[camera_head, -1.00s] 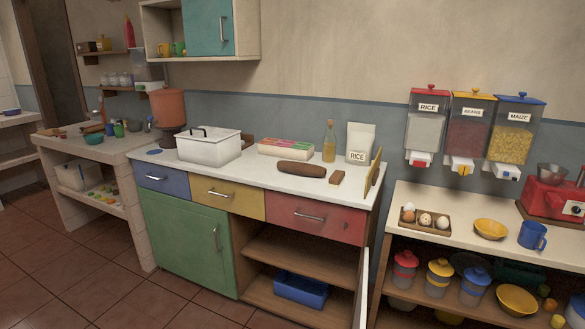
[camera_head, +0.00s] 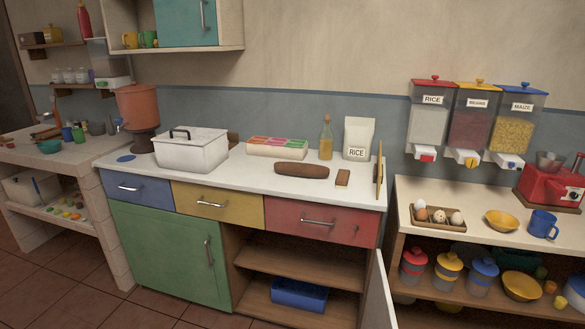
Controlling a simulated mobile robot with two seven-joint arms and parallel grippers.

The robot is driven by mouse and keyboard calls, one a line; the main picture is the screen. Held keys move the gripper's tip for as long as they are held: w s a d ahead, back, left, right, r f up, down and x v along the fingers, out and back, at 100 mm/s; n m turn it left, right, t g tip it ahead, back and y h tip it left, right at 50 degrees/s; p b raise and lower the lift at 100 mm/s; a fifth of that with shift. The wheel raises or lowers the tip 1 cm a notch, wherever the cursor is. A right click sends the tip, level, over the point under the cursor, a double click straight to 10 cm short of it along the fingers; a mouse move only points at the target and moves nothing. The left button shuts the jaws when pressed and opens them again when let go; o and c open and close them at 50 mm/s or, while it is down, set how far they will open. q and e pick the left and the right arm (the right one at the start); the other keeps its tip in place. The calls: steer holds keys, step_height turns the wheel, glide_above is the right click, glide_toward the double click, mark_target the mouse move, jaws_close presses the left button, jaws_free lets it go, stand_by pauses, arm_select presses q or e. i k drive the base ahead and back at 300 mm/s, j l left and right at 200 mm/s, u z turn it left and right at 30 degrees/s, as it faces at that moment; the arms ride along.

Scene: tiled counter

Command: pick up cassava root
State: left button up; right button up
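The cassava root (camera_head: 301,170) is a long brown root lying on its side on the white countertop (camera_head: 232,188), above the red drawer. It lies in front of the pink and green box and left of a small brown block. Nothing covers it. Neither of my grippers shows in the head view.
A white lidded box (camera_head: 190,151), a colourful box (camera_head: 275,147), an oil bottle (camera_head: 326,139), a rice bag (camera_head: 358,138) and a small brown block (camera_head: 342,178) share the counter. An open cabinet door (camera_head: 378,290) juts out below. The tiled floor (camera_head: 60,285) at left is clear.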

mark_target(290, 168)
steer(key=i+j, duration=0.35)
steer(key=j, duration=0.3)
steer(key=i+j+z, duration=0.1)
steer(key=i+j, duration=0.25)
steer(key=j, duration=0.3)
steer(key=i+j, duration=0.2)
steer(key=j, duration=0.15)
steer(key=z, duration=0.05)
